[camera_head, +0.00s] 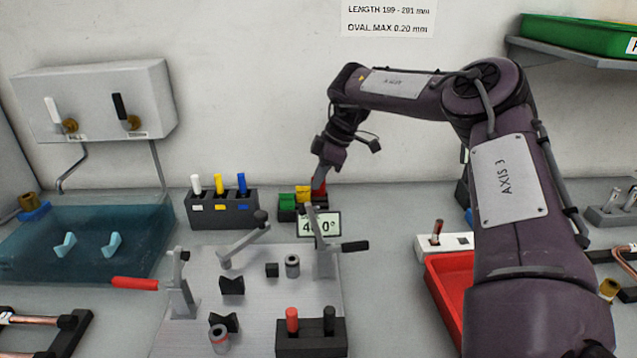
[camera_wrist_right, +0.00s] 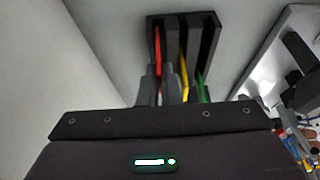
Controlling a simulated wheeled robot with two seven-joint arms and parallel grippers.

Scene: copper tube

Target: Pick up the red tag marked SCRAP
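The red tag (camera_head: 319,187) stands at the right end of a small dark rack (camera_head: 300,215) at the back of the bench, beside yellow and green tags. It also shows in the right wrist view (camera_wrist_right: 158,48), upright in its slot; no lettering is readable. My right gripper (camera_head: 321,178) points down at the rack from above. In the wrist view its two fingers (camera_wrist_right: 163,78) lie close together, one on each side of the red tag's near end. Whether they press on it cannot be told. My left gripper is not in view.
The yellow tag (camera_wrist_right: 184,72) and green tag (camera_wrist_right: 202,86) stand close beside the fingers. A display (camera_head: 320,225) and a lever clamp (camera_head: 325,255) stand in front of the rack. A block with white, yellow and blue pens (camera_head: 222,208) is to the left.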

